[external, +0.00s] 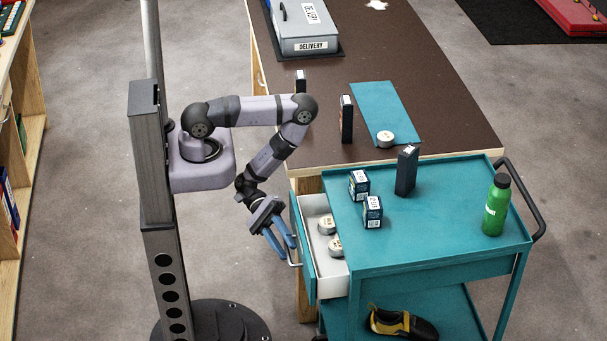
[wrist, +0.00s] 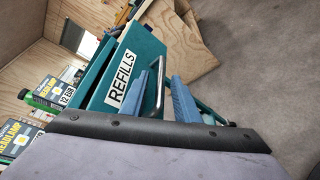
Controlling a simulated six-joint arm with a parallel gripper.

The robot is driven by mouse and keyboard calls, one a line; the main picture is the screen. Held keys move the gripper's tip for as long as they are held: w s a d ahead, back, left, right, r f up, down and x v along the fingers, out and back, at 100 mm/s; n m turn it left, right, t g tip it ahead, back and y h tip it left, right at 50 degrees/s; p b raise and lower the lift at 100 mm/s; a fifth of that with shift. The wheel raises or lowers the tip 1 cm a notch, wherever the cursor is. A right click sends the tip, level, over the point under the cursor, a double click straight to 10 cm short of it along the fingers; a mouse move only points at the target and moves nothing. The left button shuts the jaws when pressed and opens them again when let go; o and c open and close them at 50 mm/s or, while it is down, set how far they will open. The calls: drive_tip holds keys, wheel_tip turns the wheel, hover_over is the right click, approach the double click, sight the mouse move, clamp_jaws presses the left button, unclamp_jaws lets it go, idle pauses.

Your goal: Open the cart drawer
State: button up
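The teal cart (external: 430,255) stands at the right in the external view. Its drawer (external: 311,250) is pulled out partway at the left side, showing a white inside with round white rolls (external: 327,224). The drawer front carries a REFILLS label (wrist: 121,83) in the wrist view.
On the cart top stand small blue boxes (external: 359,185), a tall black box (external: 406,171) and a green bottle (external: 497,206). A dark shoe (external: 400,323) lies on the lower shelf. A brown-topped table (external: 430,110) stands behind.

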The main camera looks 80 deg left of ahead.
drive_tip(key=shift+a, duration=0.15)
drive_tip(key=shift+p+v, duration=0.5)
drive_tip(key=shift+v, duration=1.3)
drive_tip(key=v, duration=0.3)
drive_tip(key=shift+a+r+p, duration=0.1)
drive_tip(key=shift+a+p, duration=0.05)
drive_tip(key=shift+p, duration=0.25)
drive_tip(key=shift+s, duration=0.1)
